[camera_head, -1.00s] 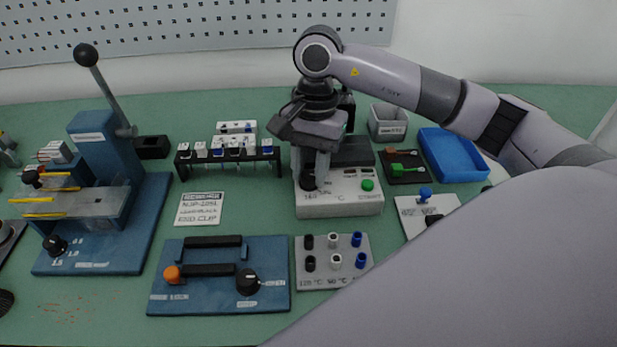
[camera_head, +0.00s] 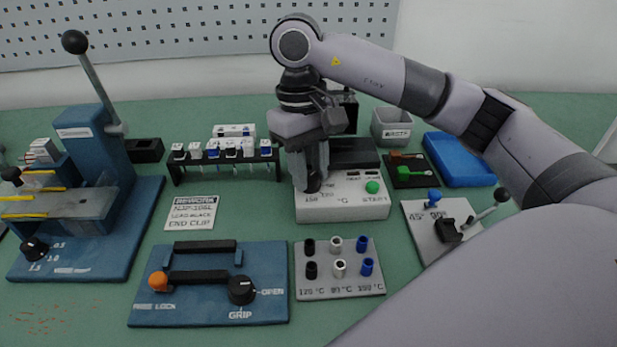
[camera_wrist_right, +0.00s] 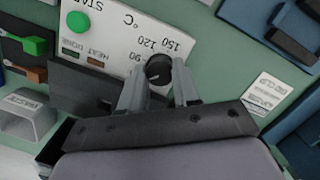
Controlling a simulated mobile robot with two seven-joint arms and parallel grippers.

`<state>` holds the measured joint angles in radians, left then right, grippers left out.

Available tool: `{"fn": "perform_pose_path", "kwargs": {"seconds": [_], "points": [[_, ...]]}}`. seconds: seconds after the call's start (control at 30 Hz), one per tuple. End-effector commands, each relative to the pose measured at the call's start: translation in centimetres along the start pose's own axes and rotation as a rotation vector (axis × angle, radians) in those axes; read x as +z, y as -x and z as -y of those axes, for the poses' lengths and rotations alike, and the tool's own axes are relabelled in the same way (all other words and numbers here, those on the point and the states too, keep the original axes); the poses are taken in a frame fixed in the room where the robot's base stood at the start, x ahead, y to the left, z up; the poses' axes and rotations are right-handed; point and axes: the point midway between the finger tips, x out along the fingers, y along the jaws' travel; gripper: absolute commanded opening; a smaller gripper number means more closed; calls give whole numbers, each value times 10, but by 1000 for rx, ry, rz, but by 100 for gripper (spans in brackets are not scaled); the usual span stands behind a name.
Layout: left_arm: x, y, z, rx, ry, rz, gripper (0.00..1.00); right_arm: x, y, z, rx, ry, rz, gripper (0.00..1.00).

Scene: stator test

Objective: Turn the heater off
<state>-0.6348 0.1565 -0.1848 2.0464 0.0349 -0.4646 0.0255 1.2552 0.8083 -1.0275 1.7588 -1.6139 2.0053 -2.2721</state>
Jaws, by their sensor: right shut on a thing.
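The heater (camera_head: 345,207) is a white box at the middle of the bench, with a green START button (camera_head: 372,187) and a °C scale. The START button also shows in the wrist view (camera_wrist_right: 77,22). Its black dial (camera_wrist_right: 159,68) is at the left of its top, beside printed numbers including 90, 120 and 150. My right gripper (camera_head: 312,182) points down and is shut on the dial, one finger on each side in the wrist view. The dial's exact setting is hard to read. My left gripper is out of view.
A plate with black, white and blue sleeves (camera_head: 339,289) lies in front of the heater. A blue clamp fixture (camera_head: 207,312) is at front left, a rack (camera_head: 224,163) behind it. A blue tray (camera_head: 459,160) and grey waste bin (camera_head: 391,128) stand at back right.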

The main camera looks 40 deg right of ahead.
Motion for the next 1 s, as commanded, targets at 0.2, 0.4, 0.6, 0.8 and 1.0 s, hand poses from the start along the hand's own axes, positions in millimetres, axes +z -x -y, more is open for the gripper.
{"fn": "perform_pose_path", "kwargs": {"seconds": [0.2, 0.4, 0.6, 0.8, 1.0], "points": [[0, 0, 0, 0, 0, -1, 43, 2, -1, -4, 9, -7, 9, 53], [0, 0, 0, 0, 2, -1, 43, 1, 0, -2, 6, -6, 6, 53], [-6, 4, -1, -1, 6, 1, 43, 2, 9, -2, 5, -6, 3, 53], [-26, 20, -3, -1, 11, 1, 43, 6, 40, -2, 4, -7, 2, 53], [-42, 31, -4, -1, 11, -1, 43, 10, 61, -1, 4, -7, 4, 53]]}}
